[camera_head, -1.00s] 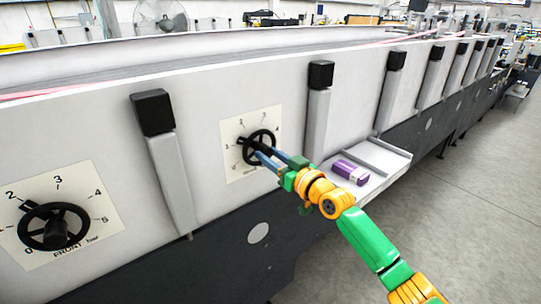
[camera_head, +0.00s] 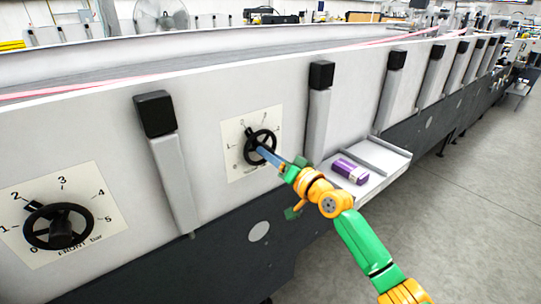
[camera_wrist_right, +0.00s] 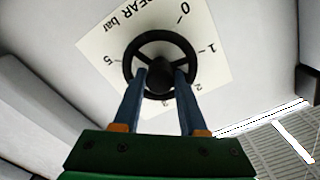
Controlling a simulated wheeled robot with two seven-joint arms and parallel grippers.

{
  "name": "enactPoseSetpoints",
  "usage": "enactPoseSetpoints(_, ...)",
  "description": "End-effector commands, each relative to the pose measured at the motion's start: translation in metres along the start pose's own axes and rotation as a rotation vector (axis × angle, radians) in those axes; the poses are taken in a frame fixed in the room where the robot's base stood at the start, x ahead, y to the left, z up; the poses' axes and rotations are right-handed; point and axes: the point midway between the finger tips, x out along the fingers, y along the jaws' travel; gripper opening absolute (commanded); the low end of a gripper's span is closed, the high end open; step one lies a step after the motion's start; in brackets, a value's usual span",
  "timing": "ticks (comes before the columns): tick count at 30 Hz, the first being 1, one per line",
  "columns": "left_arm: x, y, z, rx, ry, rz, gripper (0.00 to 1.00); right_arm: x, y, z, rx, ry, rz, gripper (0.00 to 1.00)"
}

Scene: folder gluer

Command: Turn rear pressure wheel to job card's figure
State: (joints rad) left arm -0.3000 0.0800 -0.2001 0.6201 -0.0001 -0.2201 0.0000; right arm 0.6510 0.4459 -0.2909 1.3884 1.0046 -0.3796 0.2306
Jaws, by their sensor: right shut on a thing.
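The rear pressure wheel (camera_head: 259,146) is a black spoked handwheel on a pale dial plate (camera_head: 236,170) on the machine's side. Its pointer block is at the upper left, near the 2. My right gripper (camera_head: 266,153) reaches it from the lower right, its blue fingers at the wheel's centre. In the right wrist view the fingers are shut on the hub of the rear wheel (camera_wrist_right: 160,37), one on each side. The plate there reads REAR bar (camera_wrist_right: 128,20); the pointer is hard to make out. I cannot make out a job card. My left gripper is out of view.
The front wheel (camera_head: 57,226) on its FRONT bar plate stands at the left, its pointer near 2. Black-capped posts (camera_head: 154,114) flank the rear dial. The floor beyond is clear.

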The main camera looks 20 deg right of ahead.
Motion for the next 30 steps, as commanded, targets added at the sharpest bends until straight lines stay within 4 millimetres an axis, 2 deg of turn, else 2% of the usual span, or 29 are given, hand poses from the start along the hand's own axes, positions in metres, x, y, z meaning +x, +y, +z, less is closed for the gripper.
enactPoseSetpoints(1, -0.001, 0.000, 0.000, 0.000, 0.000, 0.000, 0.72, 0.000, -0.003, -0.006, 0.002, 0.015, -0.006, 0.00)
enactPoseSetpoints(12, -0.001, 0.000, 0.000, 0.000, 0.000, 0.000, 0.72, 0.000, -0.003, -0.006, 0.004, 0.016, -0.006, 0.00)
enactPoseSetpoints(13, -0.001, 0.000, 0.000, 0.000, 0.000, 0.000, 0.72, 0.000, -0.003, -0.006, 0.004, 0.016, -0.007, 0.47)
enactPoseSetpoints(15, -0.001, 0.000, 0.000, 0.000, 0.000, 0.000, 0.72, 0.000, -0.003, -0.006, 0.004, 0.015, -0.006, 0.66)
enactPoseSetpoints(16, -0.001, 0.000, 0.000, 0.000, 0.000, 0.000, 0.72, 0.000, -0.003, -0.005, 0.004, 0.013, -0.006, 0.72)
enactPoseSetpoints(25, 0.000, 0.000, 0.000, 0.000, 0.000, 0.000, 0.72, -0.001, -0.001, -0.002, 0.005, 0.006, -0.003, 0.72)
enactPoseSetpoints(30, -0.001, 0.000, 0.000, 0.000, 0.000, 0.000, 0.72, -0.019, -0.001, -0.001, 0.004, 0.005, -0.003, 0.72)
